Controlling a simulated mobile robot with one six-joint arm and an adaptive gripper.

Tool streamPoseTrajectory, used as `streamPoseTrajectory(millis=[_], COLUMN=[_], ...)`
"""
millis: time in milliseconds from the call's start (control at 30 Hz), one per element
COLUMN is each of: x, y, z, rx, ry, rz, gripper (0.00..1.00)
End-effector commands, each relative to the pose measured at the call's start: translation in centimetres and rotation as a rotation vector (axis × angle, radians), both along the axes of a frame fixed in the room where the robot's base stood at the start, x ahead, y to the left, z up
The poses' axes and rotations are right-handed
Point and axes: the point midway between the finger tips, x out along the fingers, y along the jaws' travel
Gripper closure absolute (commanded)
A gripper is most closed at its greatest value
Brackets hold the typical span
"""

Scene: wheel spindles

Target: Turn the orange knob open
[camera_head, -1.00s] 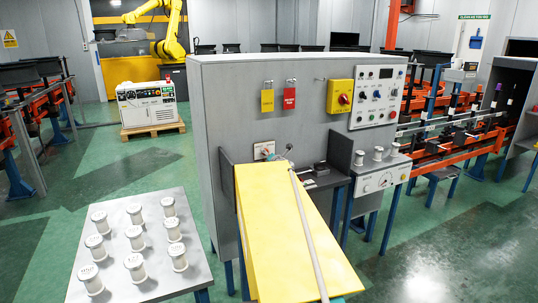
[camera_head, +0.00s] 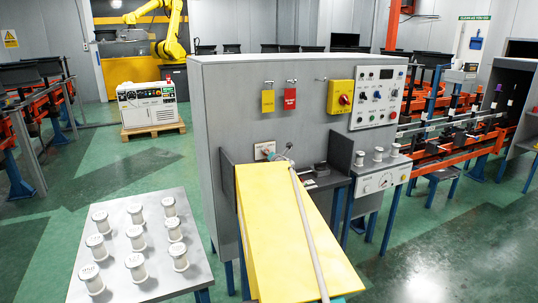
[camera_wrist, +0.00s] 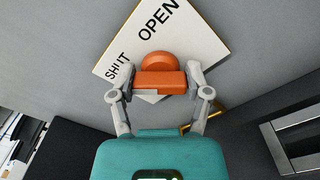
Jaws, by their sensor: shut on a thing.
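The orange knob (camera_wrist: 160,80) sits on a white plate (camera_wrist: 190,42) marked SHUT and OPEN, which looks tilted in the wrist view. The knob's bar lies nearly level across that view, below the word OPEN, with SHUT to the upper left. My gripper (camera_wrist: 158,84) has a finger at each end of the bar and is shut on it. In the head view the knob (camera_head: 266,154) is small, on the plate (camera_head: 260,147) on the grey cabinet front. My gripper (camera_head: 279,157) is there at the knob, too small to see in detail.
A table (camera_head: 160,285) with several white spools stands at left. Red and yellow tags (camera_head: 289,98) hang above.

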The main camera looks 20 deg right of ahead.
Motion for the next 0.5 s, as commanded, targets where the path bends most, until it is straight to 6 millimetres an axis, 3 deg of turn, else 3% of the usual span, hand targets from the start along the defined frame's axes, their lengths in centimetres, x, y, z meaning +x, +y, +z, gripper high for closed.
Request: streamPoseTrajectory(millis=[500], x=[-0.27], y=[0.50], z=[-0.09], rx=[0.126], ry=[0.006], rz=[-0.021], gripper=[0.85])
